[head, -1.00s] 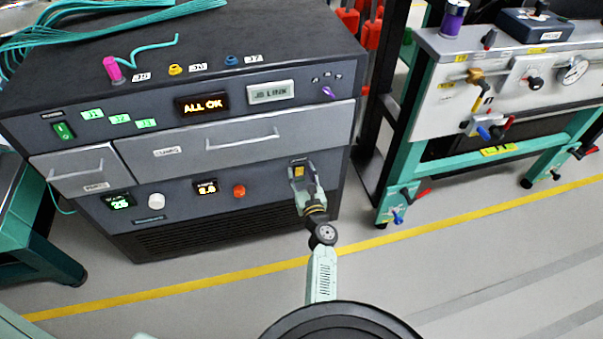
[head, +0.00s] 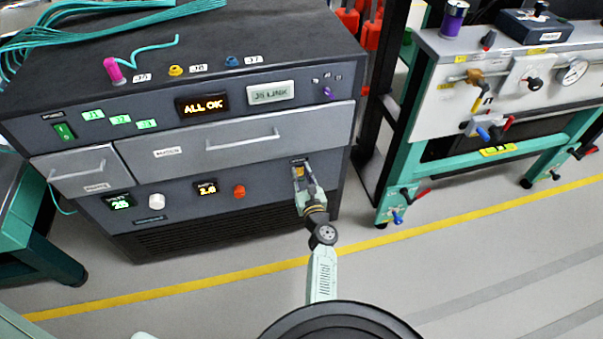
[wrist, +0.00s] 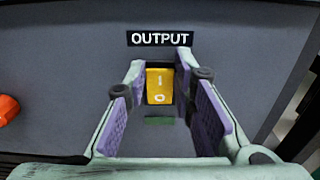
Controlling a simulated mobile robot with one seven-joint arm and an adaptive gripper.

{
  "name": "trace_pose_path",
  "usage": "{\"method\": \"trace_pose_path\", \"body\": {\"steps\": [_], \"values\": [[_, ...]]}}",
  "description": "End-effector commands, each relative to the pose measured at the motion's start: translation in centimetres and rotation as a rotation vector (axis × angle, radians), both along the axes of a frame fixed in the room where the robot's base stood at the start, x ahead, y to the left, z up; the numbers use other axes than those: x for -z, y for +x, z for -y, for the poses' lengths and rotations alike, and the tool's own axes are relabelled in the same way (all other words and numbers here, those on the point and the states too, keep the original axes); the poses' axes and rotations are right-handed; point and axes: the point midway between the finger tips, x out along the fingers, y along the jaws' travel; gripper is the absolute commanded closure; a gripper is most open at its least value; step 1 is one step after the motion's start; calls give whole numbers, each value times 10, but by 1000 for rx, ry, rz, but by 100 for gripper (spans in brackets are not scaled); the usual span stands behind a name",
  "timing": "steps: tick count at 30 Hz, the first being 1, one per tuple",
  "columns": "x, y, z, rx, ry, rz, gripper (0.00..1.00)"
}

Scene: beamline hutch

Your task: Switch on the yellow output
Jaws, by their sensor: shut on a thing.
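The yellow output switch (wrist: 160,86) is a rocker marked I above and O below, under the OUTPUT label (wrist: 159,39) on the dark front panel. I cannot tell which half is pressed in. My gripper (wrist: 160,73) faces the panel with its fingertips on either side of the switch, shut on it. In the head view my gripper (head: 302,172) is at the lower right of the cabinet's front, partly covering the switch. A dull green strip (wrist: 160,121) shows below the switch in the wrist view.
The cabinet front also holds an orange-red knob (head: 239,191), a white knob (head: 157,201), lit displays and a wide drawer (head: 235,139) above. A green power switch (head: 64,131) is at left. A teal-framed bench (head: 424,170) stands to the right; the floor in front is clear.

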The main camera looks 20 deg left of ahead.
Motion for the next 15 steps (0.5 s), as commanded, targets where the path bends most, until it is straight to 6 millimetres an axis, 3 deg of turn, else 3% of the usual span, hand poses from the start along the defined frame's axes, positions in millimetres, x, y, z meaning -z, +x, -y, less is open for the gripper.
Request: {"method": "trace_pose_path", "body": {"steps": [5,15], "values": [[-10,2,0,3,-26,-40,100],[-6,3,-1,2,-66,-100,100]]}}
